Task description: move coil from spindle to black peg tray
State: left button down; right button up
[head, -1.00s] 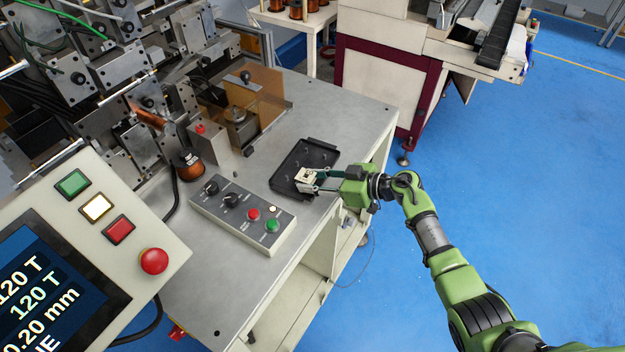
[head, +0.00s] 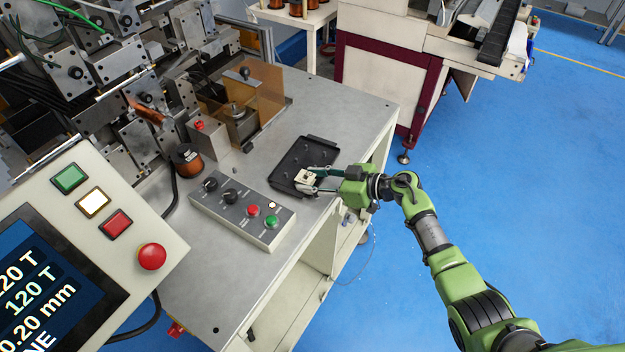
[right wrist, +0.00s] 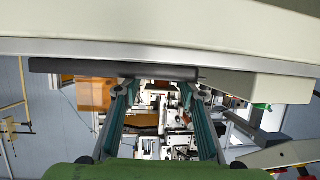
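The coil (head: 306,178), small with a pale cream bobbin, is at the near right corner of the black peg tray (head: 290,160), low over or on it; contact with a peg is hidden. My right gripper (head: 312,180) reaches in from the right, its fingers spread on either side of the coil. In the right wrist view the two teal fingers (right wrist: 160,95) stand apart, and the coil is hard to make out between them. The tray shows there edge-on as a dark strip (right wrist: 115,69). The other visible pegs look empty. My left gripper is out of view.
A control box (head: 242,212) with knobs and buttons stands left of the tray. A copper wire spool (head: 187,160) and the winder with an amber guard (head: 262,90) are behind it. A screen panel (head: 90,240) fills the lower left. Bare tabletop (head: 340,115) lies behind the tray.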

jog(key=shift+o, duration=0.2)
jog(key=shift+s+f, duration=0.1)
jog(key=shift+s+d, duration=0.2)
jog(key=shift+d, duration=0.25)
jog(key=v, duration=1.1)
jog(key=shift+r, duration=0.35)
jog(key=shift+w+a, duration=0.1)
